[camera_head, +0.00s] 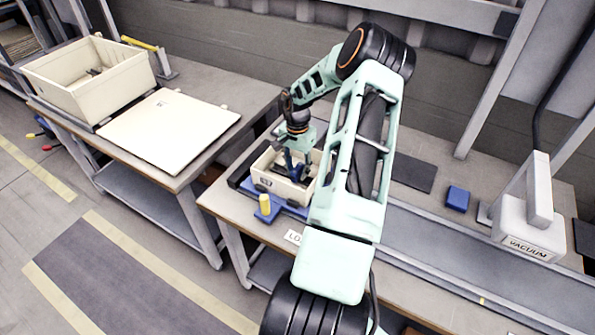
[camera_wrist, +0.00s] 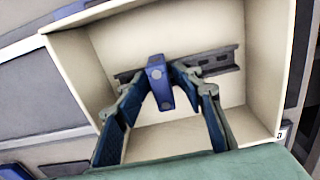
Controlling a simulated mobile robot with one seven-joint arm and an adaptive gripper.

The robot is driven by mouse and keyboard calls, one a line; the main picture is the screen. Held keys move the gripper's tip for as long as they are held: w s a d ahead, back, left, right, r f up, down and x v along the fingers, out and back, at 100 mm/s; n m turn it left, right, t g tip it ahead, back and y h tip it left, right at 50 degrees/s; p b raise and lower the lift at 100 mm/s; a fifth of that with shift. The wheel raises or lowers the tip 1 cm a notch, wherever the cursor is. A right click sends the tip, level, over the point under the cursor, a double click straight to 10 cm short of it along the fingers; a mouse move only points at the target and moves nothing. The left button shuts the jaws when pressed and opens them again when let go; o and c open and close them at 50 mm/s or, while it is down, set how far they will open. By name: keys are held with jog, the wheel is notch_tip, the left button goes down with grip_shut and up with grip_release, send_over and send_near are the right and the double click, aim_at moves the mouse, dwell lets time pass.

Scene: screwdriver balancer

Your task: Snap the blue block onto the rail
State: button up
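The blue block (camera_wrist: 158,84) is between the two fingertips of my gripper (camera_wrist: 160,76) in the wrist view, and the tips appear to touch its sides. My gripper (camera_head: 291,158) reaches down into a cream bin (camera_head: 272,186) in the head view. The dark grey slotted rail (camera_wrist: 214,61) lies inside the bin, against the far part in the wrist view. The block overlaps the rail's middle in this view; I cannot tell whether they touch. In the head view the fingers and the bin wall hide most of the block and rail.
A yellow-topped peg (camera_head: 264,204) stands on a blue base by the bin. Another blue box (camera_head: 457,198) and a vacuum unit (camera_head: 526,228) are on the right. A larger cream bin (camera_head: 70,85) and a flat cream panel (camera_head: 168,130) are on the left bench.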

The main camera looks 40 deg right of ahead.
notch_tip(320, 180, up, 12)
jog(key=shift+f, duration=0.25)
jog(key=shift+d, duration=0.1)
notch_tip(320, 180, up, 7)
jog(key=p, duration=0.1)
jog(key=shift+f, duration=0.2)
dwell(0.3)
